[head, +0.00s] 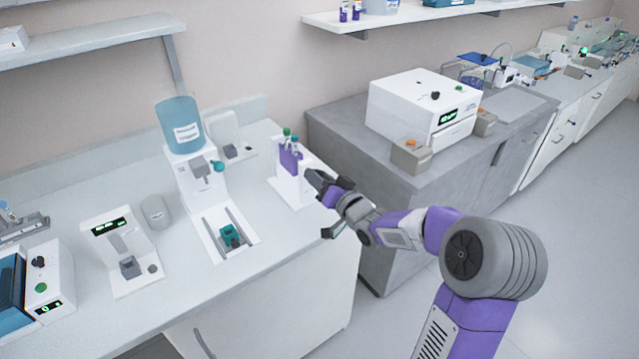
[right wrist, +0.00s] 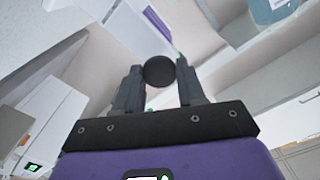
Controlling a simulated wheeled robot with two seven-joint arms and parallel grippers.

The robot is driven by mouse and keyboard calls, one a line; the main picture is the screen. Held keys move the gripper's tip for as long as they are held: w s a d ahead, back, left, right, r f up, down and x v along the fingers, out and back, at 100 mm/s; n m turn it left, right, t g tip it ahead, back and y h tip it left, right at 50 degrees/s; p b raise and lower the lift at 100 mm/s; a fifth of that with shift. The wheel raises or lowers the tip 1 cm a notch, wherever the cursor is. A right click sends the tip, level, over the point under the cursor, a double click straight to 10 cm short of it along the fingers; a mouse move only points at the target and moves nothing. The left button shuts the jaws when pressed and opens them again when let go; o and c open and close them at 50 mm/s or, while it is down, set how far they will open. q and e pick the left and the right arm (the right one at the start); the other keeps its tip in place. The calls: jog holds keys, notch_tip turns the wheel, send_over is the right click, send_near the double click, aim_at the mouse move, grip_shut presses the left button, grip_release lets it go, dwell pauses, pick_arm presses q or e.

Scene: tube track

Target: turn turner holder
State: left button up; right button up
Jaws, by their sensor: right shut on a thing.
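The turner (head: 292,190) is a white stand near the right end of the white bench. It carries a purple holder (head: 290,160) with tubes (head: 294,142) standing in it, one green-capped. My right gripper (head: 318,182) is at the turner's right side in the head view. In the right wrist view its two fingers (right wrist: 160,88) are shut on a round black knob (right wrist: 159,71). Part of the purple holder (right wrist: 157,22) shows beyond the knob. In the head view the gripper hides the knob. My left gripper is not in view.
A dispenser with a blue bottle (head: 179,124) stands left of the turner. A small white device (head: 122,250) stands farther left. A grey counter with a white box machine (head: 422,103) is behind my right arm. The bench front is clear.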

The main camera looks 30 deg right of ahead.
jog(key=shift+n, duration=0.3)
dwell(0.4)
jog(key=o, duration=1.1)
jog(key=shift+c, duration=0.2)
jog(key=s+p, duration=0.1)
jog(key=s, duration=0.6)
jog(key=shift+s+d, duration=0.3)
